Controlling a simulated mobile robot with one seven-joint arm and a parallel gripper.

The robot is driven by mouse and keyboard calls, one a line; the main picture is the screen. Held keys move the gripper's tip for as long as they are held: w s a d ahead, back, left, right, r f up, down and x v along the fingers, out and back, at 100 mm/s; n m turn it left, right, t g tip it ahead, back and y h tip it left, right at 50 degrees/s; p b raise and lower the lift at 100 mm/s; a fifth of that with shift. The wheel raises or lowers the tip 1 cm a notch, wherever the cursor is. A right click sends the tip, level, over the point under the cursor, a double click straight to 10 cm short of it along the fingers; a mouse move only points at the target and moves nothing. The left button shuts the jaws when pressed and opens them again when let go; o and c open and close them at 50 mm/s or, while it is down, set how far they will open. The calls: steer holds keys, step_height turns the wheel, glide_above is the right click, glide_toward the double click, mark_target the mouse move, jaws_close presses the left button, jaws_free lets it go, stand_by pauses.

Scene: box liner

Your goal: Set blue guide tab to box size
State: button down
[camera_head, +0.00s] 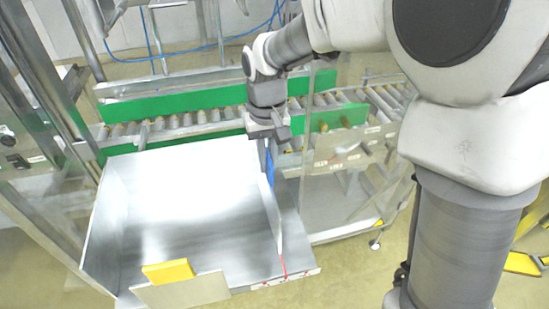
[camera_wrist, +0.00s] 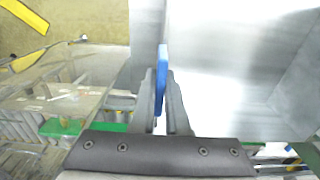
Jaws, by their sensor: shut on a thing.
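The blue guide tab (camera_head: 270,164) stands upright at the right side wall of the metal tray (camera_head: 190,200) in the head view. The tab's lower part is hard to make out in the head view.
A yellow block (camera_head: 168,272) sits at the tray's front plate (camera_head: 182,291). A scale strip with red marks (camera_head: 285,278) runs along the front right edge. Behind is a roller conveyor (camera_head: 185,125) with green guide rails (camera_head: 170,106). Metal frame posts stand at the left.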

steer(key=c, duration=0.9)
jaws_free()
step_height(320, 180, up, 18)
steer(key=shift+f+p, duration=0.25)
steer(key=shift+p, duration=0.45)
steer(key=s+d+f+m+t, duration=0.1)
steer(key=s+d+t, duration=0.1)
steer(key=s+d, duration=0.3)
steer(key=s+d+f+m+t, duration=0.1)
steer(key=s+d+f, duration=0.1)
steer(key=s+d, duration=0.4)
steer(key=s+d+f+m+t, duration=0.1)
steer(key=s+d+f+t, duration=0.1)
steer(key=s+d, duration=0.3)
steer(key=shift+s+d+f+t, duration=0.2)
steer(key=shift+s+d+t, duration=0.1)
steer(key=shift+s+d, duration=0.05)
